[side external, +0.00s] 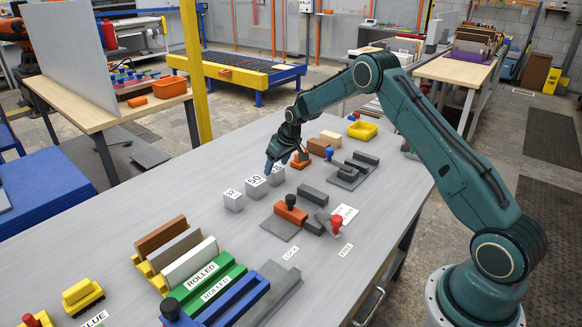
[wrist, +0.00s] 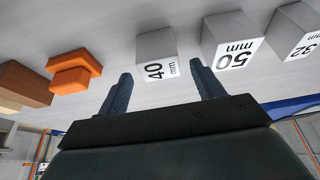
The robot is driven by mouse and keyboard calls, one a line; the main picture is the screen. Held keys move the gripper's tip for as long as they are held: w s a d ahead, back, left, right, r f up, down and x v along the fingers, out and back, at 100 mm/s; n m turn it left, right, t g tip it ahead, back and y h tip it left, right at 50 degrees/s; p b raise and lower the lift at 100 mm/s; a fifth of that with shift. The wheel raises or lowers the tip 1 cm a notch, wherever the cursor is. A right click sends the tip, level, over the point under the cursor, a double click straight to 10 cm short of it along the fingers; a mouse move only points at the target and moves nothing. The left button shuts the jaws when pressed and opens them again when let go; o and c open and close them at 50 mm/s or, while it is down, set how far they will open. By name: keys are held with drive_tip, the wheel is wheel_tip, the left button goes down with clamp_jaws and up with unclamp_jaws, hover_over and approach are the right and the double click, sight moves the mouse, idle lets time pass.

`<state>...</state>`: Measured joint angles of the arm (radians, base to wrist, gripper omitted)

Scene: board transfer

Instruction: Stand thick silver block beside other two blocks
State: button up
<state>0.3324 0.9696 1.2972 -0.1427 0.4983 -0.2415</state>
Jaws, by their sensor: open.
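Three silver blocks with white number labels stand in a row on the grey table: the 32 mm block (side external: 233,201), the 50 mm block (side external: 256,188) and the 40 mm block (side external: 278,175). In the wrist view, the 40 mm block (wrist: 156,55) lies just beyond and between my fingertips, with the 50 mm block (wrist: 231,46) and the 32 mm block (wrist: 295,32) to its right. My gripper (side external: 277,161) is open and empty close to the 40 mm block. It also shows in the wrist view (wrist: 160,72). Small gaps separate the blocks.
An orange stepped block (wrist: 74,72) lies left of the 40 mm block in the wrist view. Grey plates with orange and grey bars (side external: 290,212) lie to the right of the row. A yellow rack with brown, grey and white bars (side external: 160,235) stands nearer. The table left of the row is clear.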

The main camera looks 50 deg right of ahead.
drive_tip(key=v, duration=0.9)
drive_tip(key=shift+r, duration=0.25)
drive_tip(key=shift+s, duration=0.1)
drive_tip(key=s+a+r, duration=0.6)
drive_tip(key=s+r, duration=0.2)
drive_tip(key=r, duration=0.1)
drive_tip(key=s+a+r, duration=0.6)
drive_tip(key=s+r, duration=0.3)
drive_tip(key=s+a, duration=0.3)
drive_tip(key=s, duration=0.9)
drive_tip(key=s+a+t, duration=0.1)
drive_tip(key=s+a, duration=0.2)
drive_tip(key=s, duration=0.9)
drive_tip(key=shift+f, duration=0.2)
drive_tip(key=shift+c, duration=0.5)
